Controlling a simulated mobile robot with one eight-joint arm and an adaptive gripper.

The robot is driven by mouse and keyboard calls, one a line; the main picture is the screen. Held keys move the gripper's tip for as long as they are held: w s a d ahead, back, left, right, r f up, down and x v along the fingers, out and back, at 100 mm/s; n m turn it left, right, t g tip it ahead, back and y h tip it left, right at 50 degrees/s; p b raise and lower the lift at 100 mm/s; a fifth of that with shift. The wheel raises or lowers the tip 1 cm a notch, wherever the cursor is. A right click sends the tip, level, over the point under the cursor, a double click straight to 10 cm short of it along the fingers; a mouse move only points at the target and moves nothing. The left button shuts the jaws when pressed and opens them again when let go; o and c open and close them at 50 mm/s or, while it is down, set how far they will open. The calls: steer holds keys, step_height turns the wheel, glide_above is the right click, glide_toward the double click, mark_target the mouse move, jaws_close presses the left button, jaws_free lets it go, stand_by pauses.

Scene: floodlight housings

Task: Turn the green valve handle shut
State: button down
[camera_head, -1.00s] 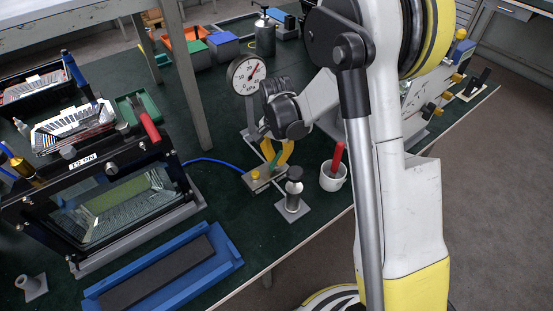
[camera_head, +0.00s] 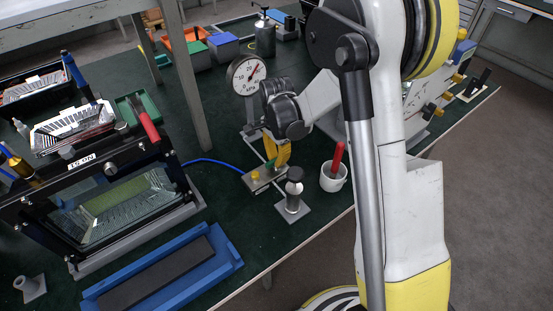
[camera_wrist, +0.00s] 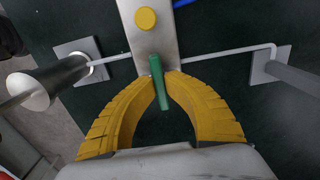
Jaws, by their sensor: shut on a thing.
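The green valve handle (camera_wrist: 160,90) shows in the wrist view as a short bar between the yellow fingers of my gripper (camera_wrist: 162,77). The fingertips are shut on it near its far end. The bar lies roughly along the metal valve block (camera_wrist: 146,42), slightly tilted. The block carries a yellow round knob (camera_wrist: 146,18). In the head view my gripper (camera_head: 274,164) points down onto the valve block (camera_head: 262,181), beside the yellow knob (camera_head: 254,175). There the handle is mostly hidden by the fingers.
A pressure gauge (camera_head: 246,74) stands behind the gripper. A post with a dark knob (camera_head: 294,188) and a white cup with a red handle (camera_head: 334,177) stand close on the right. A blue hose (camera_head: 215,161) runs left. A blue tray (camera_head: 225,256) lies in front.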

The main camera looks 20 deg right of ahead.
steer(key=c, duration=1.5)
jaws_free()
steer(key=shift+o, duration=0.2)
step_height(320, 180, up, 12)
